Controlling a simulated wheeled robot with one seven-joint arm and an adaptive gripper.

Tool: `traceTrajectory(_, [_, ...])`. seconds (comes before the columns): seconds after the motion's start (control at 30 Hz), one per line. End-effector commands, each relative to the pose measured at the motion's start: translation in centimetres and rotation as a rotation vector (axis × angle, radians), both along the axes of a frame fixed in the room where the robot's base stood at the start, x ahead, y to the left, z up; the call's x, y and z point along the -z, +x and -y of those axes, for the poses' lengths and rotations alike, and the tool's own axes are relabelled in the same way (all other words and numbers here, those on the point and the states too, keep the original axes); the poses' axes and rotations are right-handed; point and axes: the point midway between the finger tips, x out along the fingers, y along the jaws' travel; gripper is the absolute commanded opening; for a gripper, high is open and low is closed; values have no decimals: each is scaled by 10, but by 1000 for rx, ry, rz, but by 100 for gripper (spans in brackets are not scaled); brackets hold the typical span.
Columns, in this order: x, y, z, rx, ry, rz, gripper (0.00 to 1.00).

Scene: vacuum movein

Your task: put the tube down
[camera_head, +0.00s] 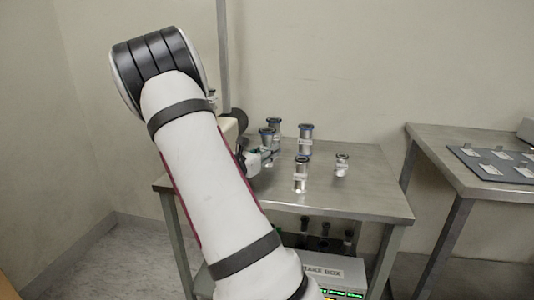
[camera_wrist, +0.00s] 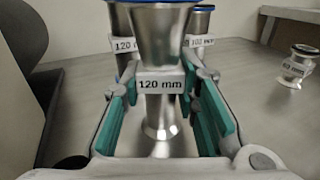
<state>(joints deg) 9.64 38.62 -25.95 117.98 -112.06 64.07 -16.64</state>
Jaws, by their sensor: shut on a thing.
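My gripper (camera_wrist: 160,105) has its teal-padded fingers shut on a metal tube (camera_wrist: 160,40) labelled "120 mm" with a blue rim. The tube stands upright between the fingers. Its flared lower end shows in the wrist view, but I cannot tell whether it touches the table (camera_wrist: 255,110). In the head view my gripper (camera_head: 262,160) is at the left part of the metal table (camera_head: 345,195), partly hidden by my arm. The held tube seems to be the blue-rimmed one (camera_head: 267,137) just above the fingers.
Behind stand a blue-rimmed tube (camera_head: 274,124) and another (camera_head: 305,139). A tube (camera_head: 300,174) stands nearer the front, with a short tube (camera_head: 342,164) at right. The table's right end is clear. A labelled box (camera_head: 335,272) sits below. A second table (camera_head: 455,165) stands right.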

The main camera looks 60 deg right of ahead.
Motion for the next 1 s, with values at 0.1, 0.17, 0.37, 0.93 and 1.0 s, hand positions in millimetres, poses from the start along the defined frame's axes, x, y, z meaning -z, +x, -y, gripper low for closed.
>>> traceTrajectory(0.1, [0, 0, 0, 0, -1, 0, 0])
traceTrajectory(0.17, [2, 0, 0, 0, -1, 0, 0])
traceTrajectory(0.37, [1, 0, 0, 0, 0, 0, 48])
traceTrajectory(0.93, [-3, 2, -51, -5, 2, -3, 48])
traceTrajectory(1.0, [-3, 2, -66, -5, 0, -3, 48])
